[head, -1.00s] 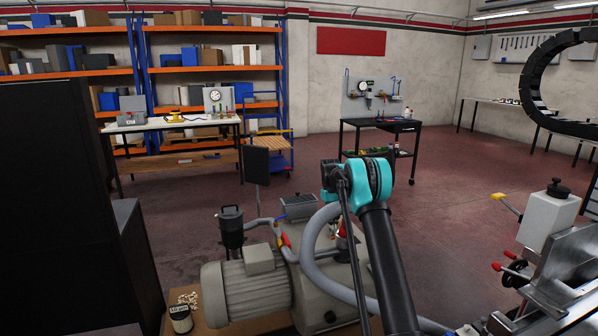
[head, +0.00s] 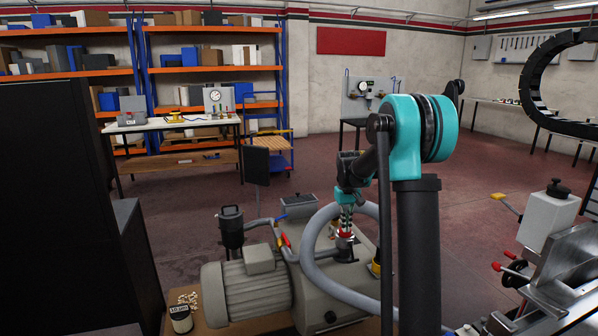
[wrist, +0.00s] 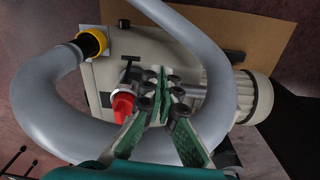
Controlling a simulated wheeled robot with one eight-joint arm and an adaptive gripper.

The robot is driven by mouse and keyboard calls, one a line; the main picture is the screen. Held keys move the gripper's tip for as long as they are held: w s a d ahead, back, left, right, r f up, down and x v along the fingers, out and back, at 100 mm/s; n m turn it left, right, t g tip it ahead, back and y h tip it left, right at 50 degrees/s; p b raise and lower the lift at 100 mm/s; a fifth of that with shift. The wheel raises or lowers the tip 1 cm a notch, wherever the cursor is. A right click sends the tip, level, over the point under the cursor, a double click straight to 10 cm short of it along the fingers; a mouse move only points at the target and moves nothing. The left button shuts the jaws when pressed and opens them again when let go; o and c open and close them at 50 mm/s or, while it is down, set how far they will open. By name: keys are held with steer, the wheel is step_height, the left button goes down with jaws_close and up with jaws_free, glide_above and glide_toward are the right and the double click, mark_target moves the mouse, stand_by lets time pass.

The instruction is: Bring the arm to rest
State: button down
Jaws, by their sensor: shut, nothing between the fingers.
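My arm rises in the head view, with its teal elbow joint (head: 420,128) high and the forearm reaching down and away. My gripper (head: 346,228) points down over the vacuum pump (head: 330,290), close to a red and silver fitting on it. In the wrist view my gripper (wrist: 160,78) has its green fingers together, with nothing held between them. A red handle (wrist: 122,107) on the pump lies just left of the fingers. I cannot tell whether the fingertips touch the pump.
A grey hose (head: 312,255) loops around the gripper's area, with a yellow-collared end (wrist: 91,43). A dark cabinet (head: 50,200) stands left. A metal machine (head: 565,265) stands right. Open floor (head: 480,170) lies behind the pump.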

steer(key=s+d+f+m+t, duration=0.1)
steer(key=s+f+t, duration=0.1)
steer(key=s, duration=1.5)
steer(key=s+f+m+t, duration=0.1)
steer(key=s+f, duration=0.3)
steer(key=s, duration=1.4)
steer(key=shift+d+f+t, duration=0.3)
steer(key=shift+d+t, duration=0.1)
steer(key=shift+t, duration=0.1)
